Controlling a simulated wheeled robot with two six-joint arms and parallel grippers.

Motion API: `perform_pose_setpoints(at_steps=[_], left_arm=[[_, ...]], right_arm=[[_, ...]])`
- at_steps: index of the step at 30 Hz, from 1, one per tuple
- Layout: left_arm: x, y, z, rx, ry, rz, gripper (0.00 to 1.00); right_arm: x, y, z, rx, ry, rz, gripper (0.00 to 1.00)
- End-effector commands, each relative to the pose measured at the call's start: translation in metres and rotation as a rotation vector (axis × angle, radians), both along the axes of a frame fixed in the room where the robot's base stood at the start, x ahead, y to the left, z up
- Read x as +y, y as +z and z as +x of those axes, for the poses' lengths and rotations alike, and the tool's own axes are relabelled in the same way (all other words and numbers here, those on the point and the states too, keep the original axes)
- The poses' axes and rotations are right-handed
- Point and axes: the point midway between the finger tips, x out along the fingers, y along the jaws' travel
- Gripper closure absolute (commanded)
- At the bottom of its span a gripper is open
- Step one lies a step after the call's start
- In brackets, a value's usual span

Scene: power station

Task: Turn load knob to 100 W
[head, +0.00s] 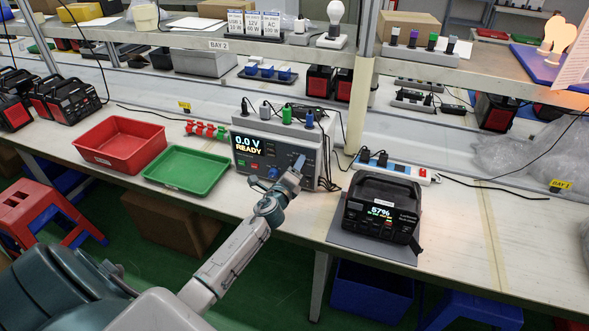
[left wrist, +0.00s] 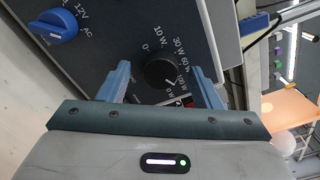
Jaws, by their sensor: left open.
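The tester box (head: 262,148) stands on the bench, its display reading 0.0 V READY. In the left wrist view the round black load knob (left wrist: 158,68) shows on its dark panel, with labels for 0, 10 W, 30 W, 60 W and 100 W around it. A light mark shows at the knob's lower right, near the partly hidden 100 W label; I cannot tell its exact setting. My left gripper (left wrist: 163,80) is open, with one blue finger on each side of the knob; contact is unclear. In the head view my left gripper (head: 297,166) hides the knob. My right gripper is not in view.
A blue selector knob (left wrist: 54,26) sits beside the load knob. A green tray (head: 187,189) and red tray (head: 118,163) lie left of the tester. A black power station (head: 381,208) on a grey mat stands to the right. Cables run behind the tester.

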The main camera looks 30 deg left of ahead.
Motion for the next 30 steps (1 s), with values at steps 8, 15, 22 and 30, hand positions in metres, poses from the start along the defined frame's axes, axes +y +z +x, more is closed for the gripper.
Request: perform_pose_setpoints(at_steps=[8, 15, 22, 30], left_arm=[[-0.010, -0.003, -0.042, 0.001, -0.002, 0.001, 0.42], [-0.020, -0.003, -0.084, 0.003, -0.001, 0.001, 0.42], [-0.024, -0.002, -0.101, 0.002, 0.000, 0.000, 0.42], [-0.025, -0.001, -0.103, 0.001, 0.000, 0.000, 0.42]], right_arm=[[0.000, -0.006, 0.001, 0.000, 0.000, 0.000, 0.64], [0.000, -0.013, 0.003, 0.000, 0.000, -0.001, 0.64], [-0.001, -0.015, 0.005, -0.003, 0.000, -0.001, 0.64], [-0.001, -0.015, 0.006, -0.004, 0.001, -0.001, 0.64]])
